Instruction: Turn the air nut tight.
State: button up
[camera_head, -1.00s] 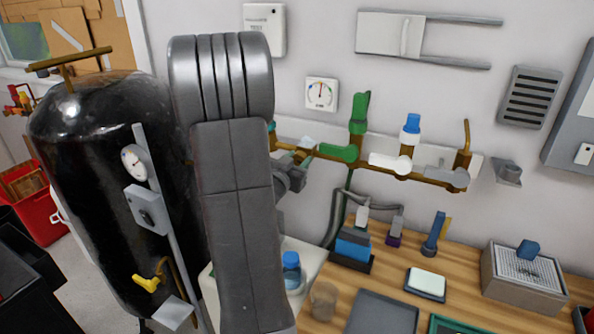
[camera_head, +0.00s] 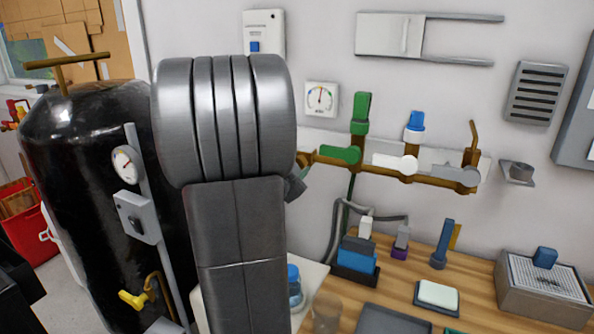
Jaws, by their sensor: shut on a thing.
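A brass pipe manifold (camera_head: 425,181) runs along the wall with green, white and grey fittings on it. The green fitting (camera_head: 340,154) lies nearest its left end. My arm covers what lies left of that. I cannot make out the air nut; it may be behind my arm. My gripper's fingers are hidden behind my large grey arm links. Only a small dark piece of my wrist shows at the right edge of the arm, just below the manifold's left end. What the fingers hold is hidden.
A tall black tank (camera_head: 85,190) stands left of my arm. A wooden bench (camera_head: 480,262) below the manifold carries a blue and black block (camera_head: 357,258), a white pad (camera_head: 438,295) and a grey box (camera_head: 545,283). A round gauge (camera_head: 320,98) hangs on the wall above the manifold.

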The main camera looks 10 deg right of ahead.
dwell(0.5)
jog(key=o, duration=1)
jog(key=v, duration=1.3)
jog(key=shift+s+a, duration=0.25)
jog(key=shift+s, duration=0.1)
jog(key=x, duration=1.4)
jog(key=shift+s+a, duration=0.1)
